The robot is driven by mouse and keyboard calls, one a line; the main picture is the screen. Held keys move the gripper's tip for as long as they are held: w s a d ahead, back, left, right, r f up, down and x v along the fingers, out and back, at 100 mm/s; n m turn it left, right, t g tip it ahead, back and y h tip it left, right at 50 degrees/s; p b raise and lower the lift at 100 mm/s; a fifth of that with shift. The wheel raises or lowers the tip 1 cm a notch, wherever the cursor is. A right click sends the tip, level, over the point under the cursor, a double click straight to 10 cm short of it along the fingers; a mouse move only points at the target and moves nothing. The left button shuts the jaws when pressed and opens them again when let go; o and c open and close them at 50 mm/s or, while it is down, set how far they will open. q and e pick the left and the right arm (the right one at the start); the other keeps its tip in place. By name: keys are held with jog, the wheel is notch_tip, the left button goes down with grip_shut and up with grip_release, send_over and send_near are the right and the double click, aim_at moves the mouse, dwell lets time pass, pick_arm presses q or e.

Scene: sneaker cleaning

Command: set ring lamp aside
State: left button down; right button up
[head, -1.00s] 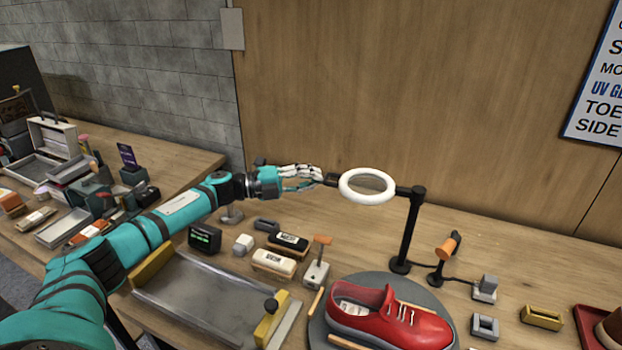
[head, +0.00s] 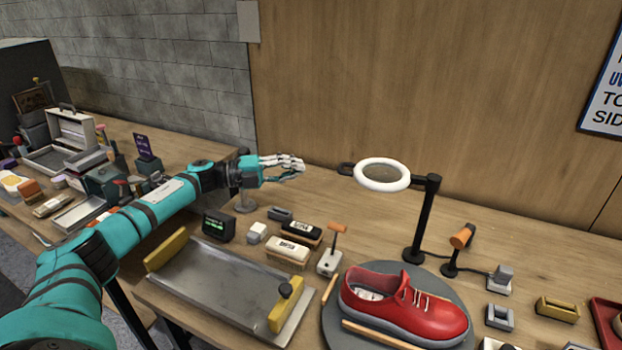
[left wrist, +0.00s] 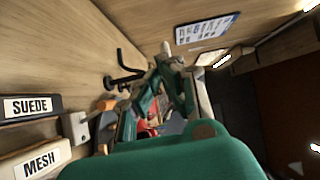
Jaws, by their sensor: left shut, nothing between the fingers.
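The ring lamp has a white ring head (head: 382,174) with a short dark tab on its left side. It is held out to the left from a black upright post (head: 422,222) standing behind the red sneaker (head: 405,302). My left gripper (head: 302,166) is shut and empty, left of the tab with a visible gap. In the left wrist view its fingers (left wrist: 178,78) show close up, with a dark stand (left wrist: 124,70) beyond them. My right gripper is not in view.
The sneaker rests on a grey round turntable (head: 455,278). Left of it are a metal tray (head: 215,285), a small orange-handled tool (head: 332,250) and labelled brushes (head: 288,248). The tabletop behind the brushes is mostly clear.

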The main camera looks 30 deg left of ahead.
pick_arm(q)
jog(key=a, duration=0.1)
jog(key=s+a, duration=0.1)
jog(key=a, duration=0.1)
jog(key=shift+s+a+r+b, duration=0.25)
jog(key=shift+r+b, duration=0.05)
jog(key=shift+b, duration=0.1)
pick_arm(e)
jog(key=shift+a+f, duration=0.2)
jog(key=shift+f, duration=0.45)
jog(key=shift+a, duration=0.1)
